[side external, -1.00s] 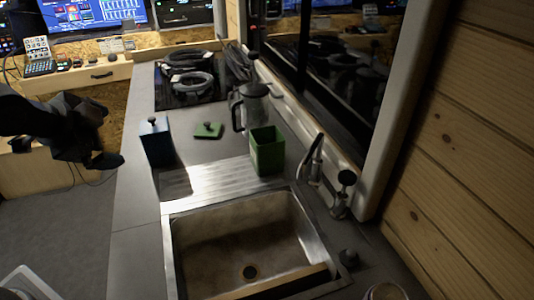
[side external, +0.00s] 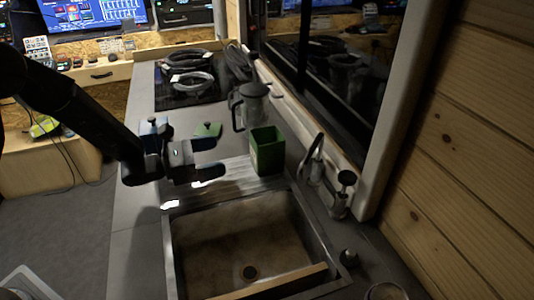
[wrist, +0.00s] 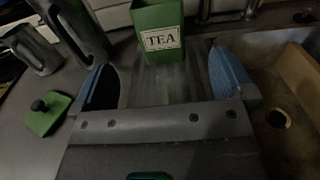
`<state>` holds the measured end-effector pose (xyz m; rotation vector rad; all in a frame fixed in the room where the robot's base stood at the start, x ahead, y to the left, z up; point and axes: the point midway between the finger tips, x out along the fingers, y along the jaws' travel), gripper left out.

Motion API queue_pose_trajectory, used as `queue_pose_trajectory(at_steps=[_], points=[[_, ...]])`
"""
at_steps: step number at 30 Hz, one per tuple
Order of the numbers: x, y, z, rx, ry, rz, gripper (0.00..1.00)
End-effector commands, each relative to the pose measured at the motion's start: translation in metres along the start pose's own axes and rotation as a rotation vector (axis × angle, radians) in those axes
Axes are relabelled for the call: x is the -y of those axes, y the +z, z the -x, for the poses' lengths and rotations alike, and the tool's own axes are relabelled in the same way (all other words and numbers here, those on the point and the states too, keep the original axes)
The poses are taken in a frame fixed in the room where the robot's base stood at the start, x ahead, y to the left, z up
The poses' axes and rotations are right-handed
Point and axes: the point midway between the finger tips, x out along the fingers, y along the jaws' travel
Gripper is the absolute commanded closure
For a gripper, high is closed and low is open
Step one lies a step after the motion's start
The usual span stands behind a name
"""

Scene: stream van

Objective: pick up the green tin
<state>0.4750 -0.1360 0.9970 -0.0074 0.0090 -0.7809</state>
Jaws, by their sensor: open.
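The green tin (side external: 267,152) is a square, open-topped box standing upright on the ribbed drainboard, behind the sink. In the wrist view the tin (wrist: 158,30) shows a white "TEA" label and sits ahead, between the lines of the fingers. My gripper (side external: 217,159) is open and empty, left of the tin and apart from it, over the drainboard. Its two blue-padded fingers (wrist: 165,78) frame the tin from a short distance. A green lid with a dark knob (side external: 208,130) lies on the counter; it also shows in the wrist view (wrist: 45,113).
The steel sink (side external: 245,250) lies in front of the tin. The glass pot (side external: 251,106) stands behind it, and the tap (side external: 313,160) rises to its right. Coiled cables (side external: 190,80) lie farther back.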

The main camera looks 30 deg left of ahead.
Motion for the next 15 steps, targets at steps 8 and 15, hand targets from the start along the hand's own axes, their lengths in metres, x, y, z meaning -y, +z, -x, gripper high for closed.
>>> queue_pose_trajectory(at_steps=[8,15], points=[[0.002,-0.001,-0.044,0.008,-0.012,-0.015,0.00],[0.001,-0.001,-0.080,0.006,-0.008,-0.012,0.00]])
